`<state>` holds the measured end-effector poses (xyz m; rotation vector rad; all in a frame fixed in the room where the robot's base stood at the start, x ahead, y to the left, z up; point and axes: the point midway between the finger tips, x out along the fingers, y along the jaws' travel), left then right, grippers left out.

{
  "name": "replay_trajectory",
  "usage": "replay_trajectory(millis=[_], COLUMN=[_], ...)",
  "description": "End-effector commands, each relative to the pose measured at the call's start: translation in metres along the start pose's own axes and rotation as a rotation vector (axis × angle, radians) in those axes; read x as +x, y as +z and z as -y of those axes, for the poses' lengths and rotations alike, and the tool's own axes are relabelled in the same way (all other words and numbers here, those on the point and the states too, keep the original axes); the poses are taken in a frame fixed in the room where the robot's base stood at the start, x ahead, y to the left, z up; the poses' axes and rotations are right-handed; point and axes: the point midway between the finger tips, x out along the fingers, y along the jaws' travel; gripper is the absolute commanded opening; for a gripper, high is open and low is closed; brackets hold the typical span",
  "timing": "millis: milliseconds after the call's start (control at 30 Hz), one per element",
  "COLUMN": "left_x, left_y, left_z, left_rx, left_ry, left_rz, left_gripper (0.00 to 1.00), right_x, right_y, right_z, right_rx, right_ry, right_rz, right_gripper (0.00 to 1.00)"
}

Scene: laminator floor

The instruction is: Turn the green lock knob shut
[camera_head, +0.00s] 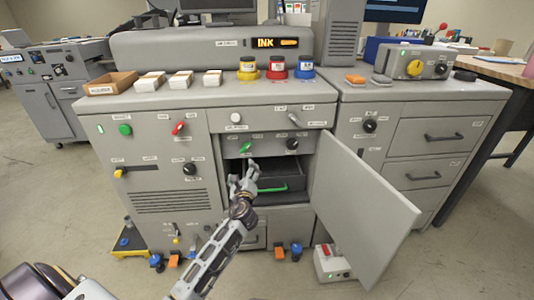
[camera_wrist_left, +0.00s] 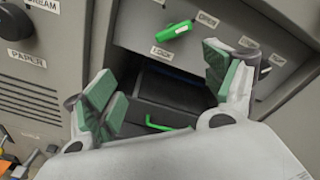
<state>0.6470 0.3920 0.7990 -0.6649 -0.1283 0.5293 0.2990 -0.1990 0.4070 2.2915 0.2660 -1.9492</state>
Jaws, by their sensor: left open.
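The green lock knob (camera_head: 244,147) is a bright green lever on the grey panel above the open compartment. In the left wrist view the green knob (camera_wrist_left: 171,31) lies slanted, its right end toward the OPEN label (camera_wrist_left: 207,19); the LOCK label (camera_wrist_left: 162,51) is just below its left end. My left gripper (camera_head: 243,179) is in front of the compartment, below the knob. In the left wrist view its green-padded fingers (camera_wrist_left: 165,85) are wide apart, with nothing between them, and the knob is beyond the tips. My right gripper is not in view.
A grey door (camera_head: 365,210) stands swung open to the right of the compartment. A dark drawer with a green handle (camera_head: 272,189) is inside. A black knob (camera_head: 292,143) is right of the lock knob. Ink jars (camera_head: 277,67) stand on top of the machine.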

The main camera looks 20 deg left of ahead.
Motion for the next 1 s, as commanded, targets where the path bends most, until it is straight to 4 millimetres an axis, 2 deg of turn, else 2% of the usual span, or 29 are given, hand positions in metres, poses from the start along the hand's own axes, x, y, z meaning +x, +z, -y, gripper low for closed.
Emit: replay_trajectory(millis=[100, 200, 667, 1000], left_x=[-0.001, -0.002, 0.001, 0.022], left_y=[0.017, 0.023, 0.023, 0.024], left_z=[0.009, 0.013, 0.013, 0.014], left_rx=[0.031, 0.043, 0.043, 0.042], left_ry=[-0.014, -0.018, -0.018, -0.017], left_rz=[0.041, 0.055, 0.054, 0.054], left_gripper=[0.85, 0.85, 0.85, 0.85], right_x=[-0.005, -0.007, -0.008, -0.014], right_y=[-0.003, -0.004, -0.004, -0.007], right_z=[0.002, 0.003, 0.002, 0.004], right_rx=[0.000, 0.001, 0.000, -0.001], right_ry=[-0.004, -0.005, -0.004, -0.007], right_rz=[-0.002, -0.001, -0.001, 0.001], right_gripper=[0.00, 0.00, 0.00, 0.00])
